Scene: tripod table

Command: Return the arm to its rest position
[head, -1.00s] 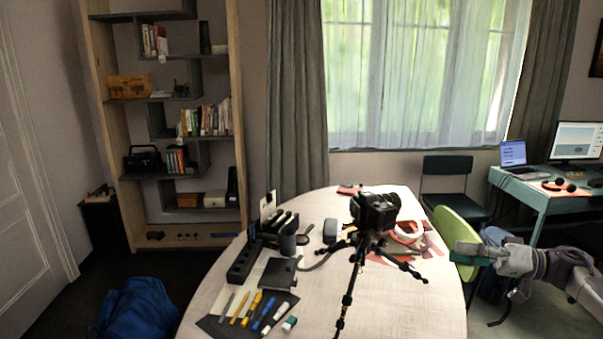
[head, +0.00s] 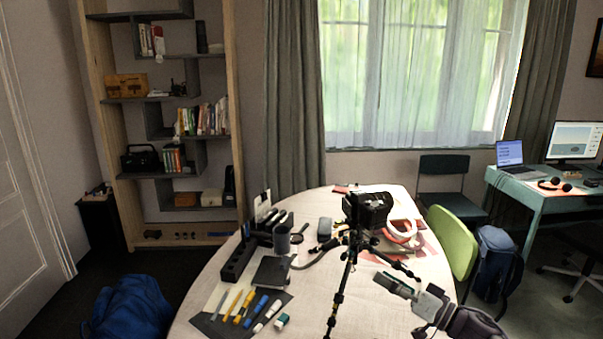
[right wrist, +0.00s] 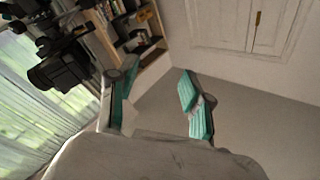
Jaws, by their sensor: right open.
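My right gripper (head: 392,284) is at the lower right of the head view, over the right edge of the round table (head: 310,300), to the right of the tripod. In the right wrist view its two teal-padded fingers (right wrist: 160,98) stand apart with nothing between them. A black camera (head: 372,210) sits on a black tripod (head: 340,290). The camera also shows in the right wrist view (right wrist: 60,68), at the upper left, apart from the fingers. My left gripper is in neither view.
A green chair (head: 452,240) and a blue backpack (head: 493,262) stand at the right.

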